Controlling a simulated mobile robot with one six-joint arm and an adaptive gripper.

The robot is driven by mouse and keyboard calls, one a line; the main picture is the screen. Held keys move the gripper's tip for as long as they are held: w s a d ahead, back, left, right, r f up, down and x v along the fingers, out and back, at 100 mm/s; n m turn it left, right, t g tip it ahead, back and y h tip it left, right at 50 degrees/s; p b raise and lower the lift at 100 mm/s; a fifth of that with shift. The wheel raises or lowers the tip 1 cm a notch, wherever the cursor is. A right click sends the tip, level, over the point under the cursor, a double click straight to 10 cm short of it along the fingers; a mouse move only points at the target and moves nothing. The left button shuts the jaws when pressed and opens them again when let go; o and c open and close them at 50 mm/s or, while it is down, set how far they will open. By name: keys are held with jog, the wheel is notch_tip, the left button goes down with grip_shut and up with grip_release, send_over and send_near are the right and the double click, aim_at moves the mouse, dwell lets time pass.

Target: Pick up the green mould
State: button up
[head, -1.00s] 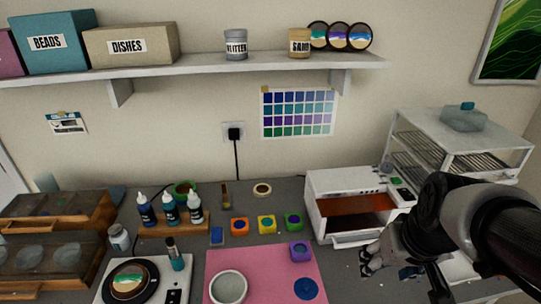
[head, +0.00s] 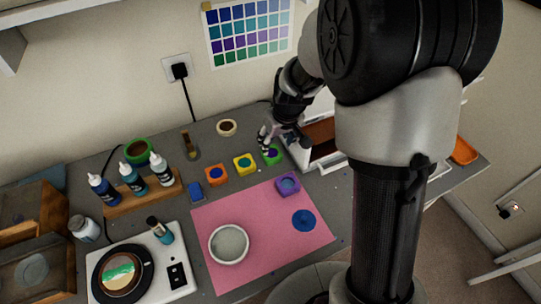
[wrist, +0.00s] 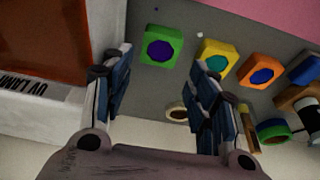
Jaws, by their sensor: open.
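The green mould (head: 272,154) is a small square block with a dark blue-purple round centre. It stands on the grey bench at the right end of a row with the yellow mould (head: 245,164) and the orange mould (head: 216,175). In the wrist view the green mould (wrist: 161,46) lies ahead of my gripper, between the lines of its two fingers. My gripper (wrist: 158,95) is open and empty, its fingers wide apart. In the head view my gripper (head: 277,139) is just above and beside the green mould and partly covers it.
The white UV lamp box (wrist: 40,100) stands close to my left finger in the wrist view. A purple mould (head: 288,184) and a blue disc (head: 304,221) sit on the pink mat (head: 270,248). A tape roll (head: 227,127) lies behind the row.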

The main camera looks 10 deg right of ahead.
aim_at(272, 153)
jog(key=b+x, duration=0.2)
jog(key=x, duration=0.6)
jog(key=shift+w+f, duration=0.1)
jog(key=shift+f, duration=0.05)
jog(key=shift+c, duration=0.4)
jog(key=c, duration=0.6)
notch_tip(272, 153, up, 20)
jog(key=p, duration=0.6)
